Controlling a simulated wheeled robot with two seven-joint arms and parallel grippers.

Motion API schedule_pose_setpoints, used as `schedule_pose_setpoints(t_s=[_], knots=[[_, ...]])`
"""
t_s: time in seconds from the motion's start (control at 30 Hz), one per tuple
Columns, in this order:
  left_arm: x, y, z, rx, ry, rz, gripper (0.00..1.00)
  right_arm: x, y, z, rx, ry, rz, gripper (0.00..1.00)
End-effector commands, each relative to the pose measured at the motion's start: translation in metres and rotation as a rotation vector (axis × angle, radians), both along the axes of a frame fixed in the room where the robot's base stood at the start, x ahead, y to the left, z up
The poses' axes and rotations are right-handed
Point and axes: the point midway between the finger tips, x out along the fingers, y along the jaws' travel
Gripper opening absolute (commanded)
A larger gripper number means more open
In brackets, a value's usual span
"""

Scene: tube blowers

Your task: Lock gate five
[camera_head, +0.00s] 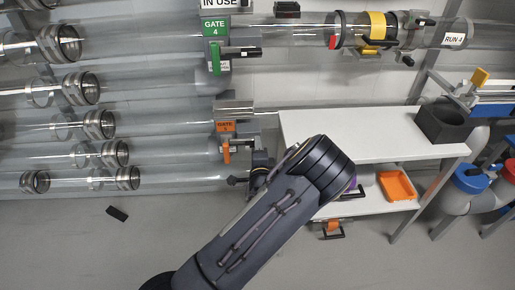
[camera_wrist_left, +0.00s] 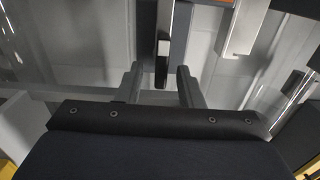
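Gate five carries an orange label (camera_head: 226,127) on a grey housing at the end of a clear tube, below the green gate 4 label (camera_head: 214,28). An orange handle (camera_head: 226,153) hangs below the gate five label. My left gripper (camera_head: 238,180) is just below and to the right of this handle, partly hidden by my own wrist. In the left wrist view, its two fingers (camera_wrist_left: 158,83) stand apart with nothing clearly held. A narrow grey bar with a black end (camera_wrist_left: 162,62) lies between or just beyond the fingertips. No lock shows on gate five. My right gripper is out of view.
A white table (camera_head: 360,137) stands right of the gate, with a dark bin (camera_head: 441,124) on top and an orange tray (camera_head: 397,186) on its lower shelf. Clear tubes with metal clamps fill the left. A small black object (camera_head: 117,213) lies on the open floor.

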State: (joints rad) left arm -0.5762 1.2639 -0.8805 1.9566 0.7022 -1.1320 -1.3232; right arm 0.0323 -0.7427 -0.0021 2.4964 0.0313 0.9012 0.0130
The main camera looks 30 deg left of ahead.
Motion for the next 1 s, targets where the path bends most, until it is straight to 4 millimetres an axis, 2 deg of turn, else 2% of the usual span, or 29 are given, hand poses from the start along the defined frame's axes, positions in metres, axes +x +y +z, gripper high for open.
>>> schedule_pose_setpoints(t_s=[0.17, 0.6, 1.0], knots=[[-0.005, -0.003, 0.001, -0.001, 0.000, 0.000, 0.34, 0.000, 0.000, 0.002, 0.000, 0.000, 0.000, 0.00], [-0.061, -0.038, 0.000, 0.001, 0.003, -0.002, 0.34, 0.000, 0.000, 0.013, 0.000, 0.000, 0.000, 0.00], [-0.067, -0.041, 0.000, 0.000, 0.000, 0.000, 0.34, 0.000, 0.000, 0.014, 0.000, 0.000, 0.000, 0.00]])
